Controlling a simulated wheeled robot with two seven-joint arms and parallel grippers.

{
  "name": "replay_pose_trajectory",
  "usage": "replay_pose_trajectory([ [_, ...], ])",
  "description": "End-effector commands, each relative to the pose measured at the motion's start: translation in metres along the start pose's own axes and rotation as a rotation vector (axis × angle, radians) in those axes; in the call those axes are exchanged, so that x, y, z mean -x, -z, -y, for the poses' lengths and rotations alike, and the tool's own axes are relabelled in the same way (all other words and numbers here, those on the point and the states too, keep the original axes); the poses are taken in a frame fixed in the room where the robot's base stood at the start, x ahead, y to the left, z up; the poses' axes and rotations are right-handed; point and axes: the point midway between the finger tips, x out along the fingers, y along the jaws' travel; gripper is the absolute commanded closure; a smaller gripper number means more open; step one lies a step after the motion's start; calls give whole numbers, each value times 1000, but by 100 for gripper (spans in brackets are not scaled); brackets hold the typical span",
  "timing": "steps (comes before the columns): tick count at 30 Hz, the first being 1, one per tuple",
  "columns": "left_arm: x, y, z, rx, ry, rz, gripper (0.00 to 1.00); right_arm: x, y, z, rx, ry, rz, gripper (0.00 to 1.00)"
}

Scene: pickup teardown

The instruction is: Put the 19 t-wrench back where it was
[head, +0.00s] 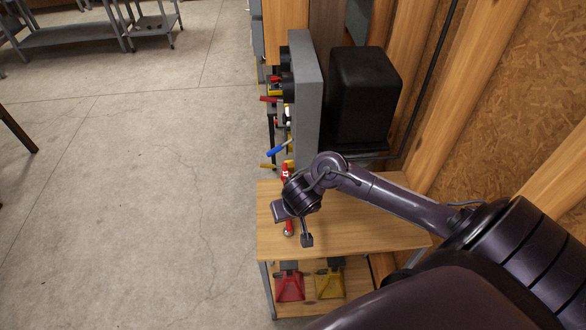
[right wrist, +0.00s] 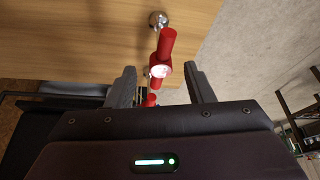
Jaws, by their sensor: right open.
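The red T-wrench (head: 285,172) with a silver end is at the left part of the wooden workbench top (head: 370,232), partly hidden by my right arm. In the right wrist view the wrench (right wrist: 167,43) shows a red shaft, a round white label too small to read, and a shiny round end over the wood. My right gripper (head: 292,226) is open at the wrench. Its fingers (right wrist: 160,78) are on either side of the red shaft, with gaps visible on both sides. I cannot tell whether the wrench rests fully on the bench. My left gripper is not in view.
A grey upright panel (head: 306,95) with hanging tools, including a blue-handled one (head: 278,149), stands behind the bench. A black box (head: 365,95) is beside it. Red (head: 289,285) and yellow (head: 330,283) stands sit on the lower shelf. Open concrete floor lies left.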

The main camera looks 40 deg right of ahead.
Motion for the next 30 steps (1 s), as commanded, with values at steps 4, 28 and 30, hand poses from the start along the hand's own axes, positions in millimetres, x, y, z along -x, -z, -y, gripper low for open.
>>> replay_pose_trajectory([
  [4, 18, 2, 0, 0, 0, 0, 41, 30, 1, 0, 0, 1, 1, 52],
  [28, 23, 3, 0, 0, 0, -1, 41, 43, -1, 2, 5, 4, -1, 52],
  [30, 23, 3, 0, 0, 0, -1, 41, 45, -4, 10, 26, 19, -10, 52],
])
